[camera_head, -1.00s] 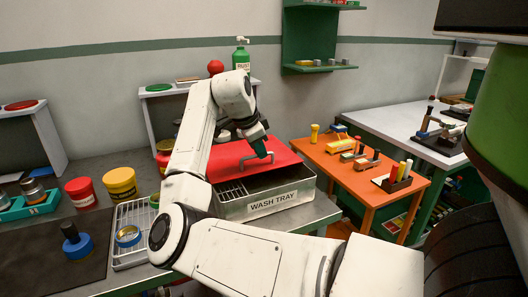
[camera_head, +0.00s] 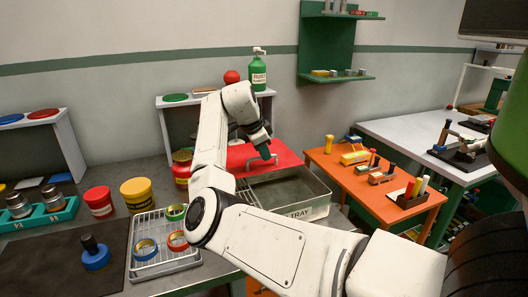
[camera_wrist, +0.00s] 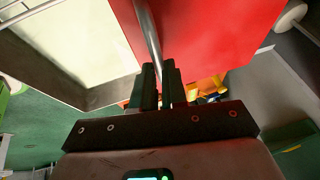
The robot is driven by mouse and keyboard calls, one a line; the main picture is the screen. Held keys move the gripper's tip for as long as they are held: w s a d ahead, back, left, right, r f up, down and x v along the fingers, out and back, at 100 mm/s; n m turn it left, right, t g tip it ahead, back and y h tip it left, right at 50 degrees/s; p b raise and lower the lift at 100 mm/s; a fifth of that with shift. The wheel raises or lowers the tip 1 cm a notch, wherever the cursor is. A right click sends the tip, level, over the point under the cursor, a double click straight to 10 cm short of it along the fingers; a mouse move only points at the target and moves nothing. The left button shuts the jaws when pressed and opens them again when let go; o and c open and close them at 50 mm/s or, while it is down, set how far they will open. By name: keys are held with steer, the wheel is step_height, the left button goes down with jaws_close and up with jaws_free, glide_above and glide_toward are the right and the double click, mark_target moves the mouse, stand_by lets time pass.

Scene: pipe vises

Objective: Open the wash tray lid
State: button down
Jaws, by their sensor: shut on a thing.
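The wash tray (camera_head: 318,208) is a grey metal box on the workbench, its front label partly hidden by my arm. In the wrist view the jaws (camera_wrist: 160,82) close around the handle (camera_wrist: 149,35). The red lid (camera_wrist: 215,35) is on the right there and the pale tray inside (camera_wrist: 75,55) on the left. My arm hides the lid's left part.
A white shelf with a green bottle (camera_head: 259,72) and a red ball (camera_head: 232,76) stands behind the lid. A wire rack (camera_head: 160,255) with colored rings is left of the tray. An orange table (camera_head: 375,190) with small tools stands at the right.

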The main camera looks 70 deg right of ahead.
steer(key=c, duration=1.2)
jaws_free()
steer(key=shift+o, duration=0.2)
steer(key=v, duration=1)
steer(key=shift+a+r, duration=0.15)
steer(key=shift+r, duration=0.2)
steer(key=shift+w, duration=0.1)
